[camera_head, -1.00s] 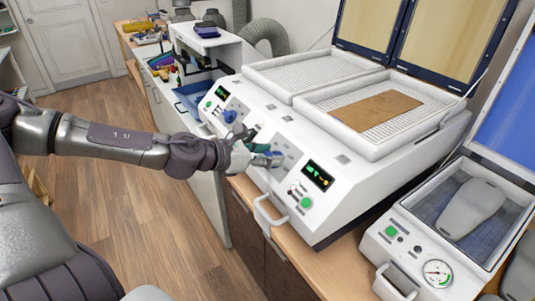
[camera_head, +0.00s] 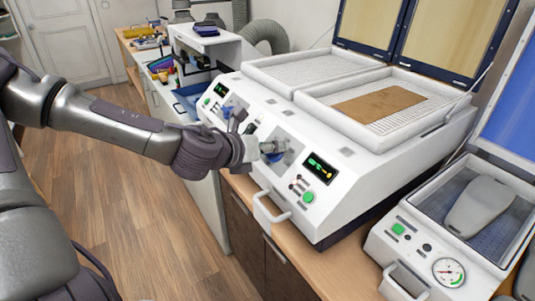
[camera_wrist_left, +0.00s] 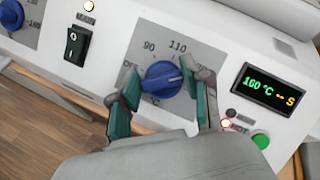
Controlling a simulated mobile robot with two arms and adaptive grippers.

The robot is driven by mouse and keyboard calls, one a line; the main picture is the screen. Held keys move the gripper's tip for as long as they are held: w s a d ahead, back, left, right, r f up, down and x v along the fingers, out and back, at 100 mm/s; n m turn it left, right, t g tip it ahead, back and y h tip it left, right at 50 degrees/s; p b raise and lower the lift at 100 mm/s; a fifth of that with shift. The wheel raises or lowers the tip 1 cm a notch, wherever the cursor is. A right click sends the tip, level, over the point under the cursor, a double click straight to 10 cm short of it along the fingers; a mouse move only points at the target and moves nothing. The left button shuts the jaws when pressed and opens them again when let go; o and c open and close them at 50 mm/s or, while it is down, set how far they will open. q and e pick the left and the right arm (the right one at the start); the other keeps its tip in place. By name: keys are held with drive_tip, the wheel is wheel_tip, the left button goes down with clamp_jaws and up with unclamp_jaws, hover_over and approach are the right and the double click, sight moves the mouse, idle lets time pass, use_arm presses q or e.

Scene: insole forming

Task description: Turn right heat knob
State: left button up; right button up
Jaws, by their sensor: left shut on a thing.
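The right heat knob (camera_wrist_left: 163,82) is blue and sits on a grey dial plate in the left wrist view. Its pointer lies right of the 110 mark. In the head view the knob (camera_head: 275,157) is partly hidden by my gripper. My left gripper (camera_head: 272,150) is at the knob on the machine's front panel. In the left wrist view its teal-padded fingers (camera_wrist_left: 160,95) stand on either side of the knob, shut on it. The display (camera_wrist_left: 268,90) beside it reads 160 °C with an S. My right gripper is not in view.
The left heat knob (camera_head: 229,109), the MAIN switch (camera_wrist_left: 76,43) and a green button (camera_wrist_left: 260,140) are close by on the panel. A white handle (camera_head: 270,213) juts out below. A brown sheet (camera_head: 379,103) lies on the right heating bed. A vacuum press (camera_head: 432,240) stands at right.

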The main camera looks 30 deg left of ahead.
use_arm(q)
drive_tip(key=n+y+b, duration=0.1)
drive_tip(key=n, duration=0.2)
drive_tip(key=shift+g, duration=0.4)
drive_tip(key=n+y, duration=0.1)
drive_tip(key=n, duration=0.2)
drive_tip(key=shift+g, duration=0.4)
drive_tip(key=n+g+y, duration=0.1)
drive_tip(key=n, duration=0.2)
drive_tip(key=n+g+p, duration=0.1)
drive_tip(key=n, duration=0.1)
drive_tip(key=shift+r+n, duration=0.15)
drive_tip(key=shift+n, duration=0.25)
drive_tip(key=n+g+p, duration=0.1)
drive_tip(key=n+p, duration=0.1)
drive_tip(key=n+g+p, duration=0.1)
drive_tip(key=n+p, duration=0.1)
drive_tip(key=n, duration=0.1)
drive_tip(key=shift+g, duration=0.3)
drive_tip(key=n+g+p, duration=0.2)
drive_tip(key=n+p, duration=0.2)
drive_tip(key=n, duration=0.1)
drive_tip(key=shift+h, duration=0.4)
drive_tip(key=n+g+h+p, duration=0.1)
drive_tip(key=n+p, duration=0.1)
drive_tip(key=shift+n, duration=0.4)
drive_tip(key=shift+f+n+g+h+p, duration=0.2)
drive_tip(key=shift+n+g+h+p, duration=0.3)
drive_tip(key=shift+n, duration=0.7)
